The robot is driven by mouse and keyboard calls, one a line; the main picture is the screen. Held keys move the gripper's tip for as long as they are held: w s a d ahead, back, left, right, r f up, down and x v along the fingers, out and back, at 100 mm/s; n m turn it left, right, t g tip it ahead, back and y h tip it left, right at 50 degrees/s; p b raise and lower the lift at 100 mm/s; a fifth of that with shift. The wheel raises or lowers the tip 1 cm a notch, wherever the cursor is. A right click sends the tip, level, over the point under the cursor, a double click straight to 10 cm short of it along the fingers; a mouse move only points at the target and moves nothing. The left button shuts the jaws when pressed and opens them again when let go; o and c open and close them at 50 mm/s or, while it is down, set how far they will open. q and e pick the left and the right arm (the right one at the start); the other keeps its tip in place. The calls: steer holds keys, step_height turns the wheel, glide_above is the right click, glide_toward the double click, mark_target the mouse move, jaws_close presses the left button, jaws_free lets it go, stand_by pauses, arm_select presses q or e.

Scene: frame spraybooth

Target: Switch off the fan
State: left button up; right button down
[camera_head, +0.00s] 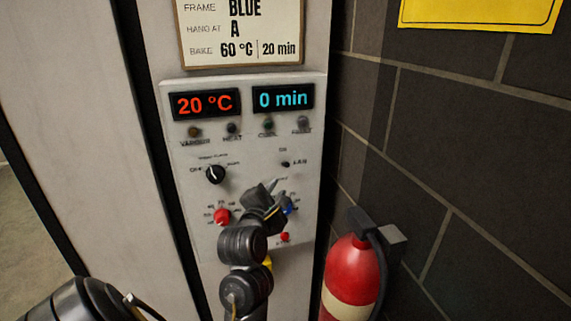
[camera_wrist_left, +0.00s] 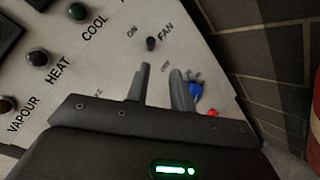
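The fan switch (camera_head: 286,164) is a small dark toggle on the right of the pale control panel (camera_head: 190,255), with an ON mark above it and the FAN label beside it. The wrist view also shows the toggle (camera_wrist_left: 151,44), just beyond my fingertips; I cannot tell which way its lever is set. My left gripper (camera_head: 272,187) is in front of the panel, below the switch. In the wrist view its two fingers (camera_wrist_left: 161,70) stand apart with nothing between them and no visible contact with the toggle. My right gripper is not in view.
A black knob (camera_head: 215,174), a red knob (camera_head: 222,216), a blue knob (camera_head: 288,209) and a red button (camera_head: 285,237) are on the panel. Displays read 20 °C (camera_head: 205,104) and 0 min (camera_head: 283,98). A fire extinguisher (camera_head: 350,282) stands right, by a dark wall (camera_head: 470,150).

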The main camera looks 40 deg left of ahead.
mark_target(285, 165)
arm_select(q)
steer(key=w+a+r+n+b, duration=0.1)
steer(key=w+a, duration=0.4)
steer(key=w, duration=0.4)
steer(key=shift+w+y, duration=0.3)
steer(key=shift+r, duration=0.1)
jaws_close()
